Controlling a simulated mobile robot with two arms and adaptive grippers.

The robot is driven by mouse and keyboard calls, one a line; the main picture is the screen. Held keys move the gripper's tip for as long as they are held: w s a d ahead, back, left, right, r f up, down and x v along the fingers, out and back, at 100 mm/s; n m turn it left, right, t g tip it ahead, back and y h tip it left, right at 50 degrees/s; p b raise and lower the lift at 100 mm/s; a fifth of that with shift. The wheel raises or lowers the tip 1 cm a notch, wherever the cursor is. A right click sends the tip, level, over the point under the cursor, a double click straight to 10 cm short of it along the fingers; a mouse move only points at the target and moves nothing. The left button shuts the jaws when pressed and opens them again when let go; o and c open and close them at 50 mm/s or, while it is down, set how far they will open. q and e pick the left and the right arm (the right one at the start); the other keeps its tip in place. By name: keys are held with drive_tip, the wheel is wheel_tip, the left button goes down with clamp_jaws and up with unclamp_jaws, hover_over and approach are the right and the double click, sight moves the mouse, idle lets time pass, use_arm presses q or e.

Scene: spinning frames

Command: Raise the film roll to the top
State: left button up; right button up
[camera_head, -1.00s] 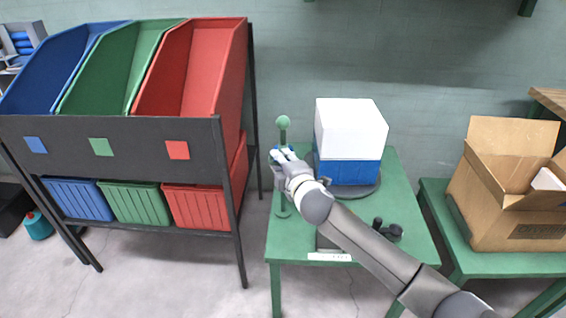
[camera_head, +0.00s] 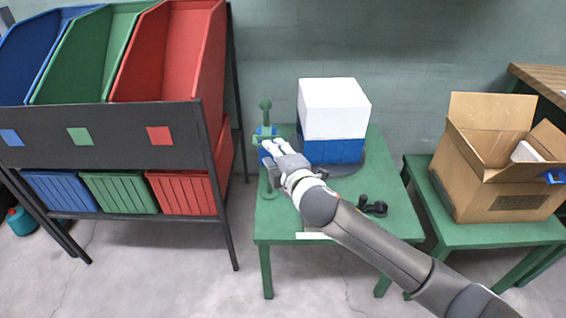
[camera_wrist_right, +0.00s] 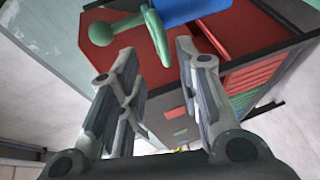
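The blue film roll (camera_head: 264,131) sits on a green upright post with a ball top (camera_head: 265,104), at the left of the green table. My right gripper (camera_head: 270,147) is in front of the roll and hides part of it. In the right wrist view, the roll (camera_wrist_right: 196,9) is at the top, beside a green disc (camera_wrist_right: 158,36) and the green ball-ended rod. My right gripper (camera_wrist_right: 156,52) is open there, its fingers apart with nothing clearly held between them. A box (camera_head: 334,112), white above and blue below, stands on a dark round turntable (camera_head: 372,170). My left gripper is not in view.
Dark knobs (camera_head: 373,206) stand near the table's front (camera_head: 400,222). A rack (camera_head: 115,140) with blue, green and red bins stands left. An open cardboard box (camera_head: 500,190) is on another green table at right. Floor shows between rack and table.

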drive_tip(key=shift+v, duration=2.55)
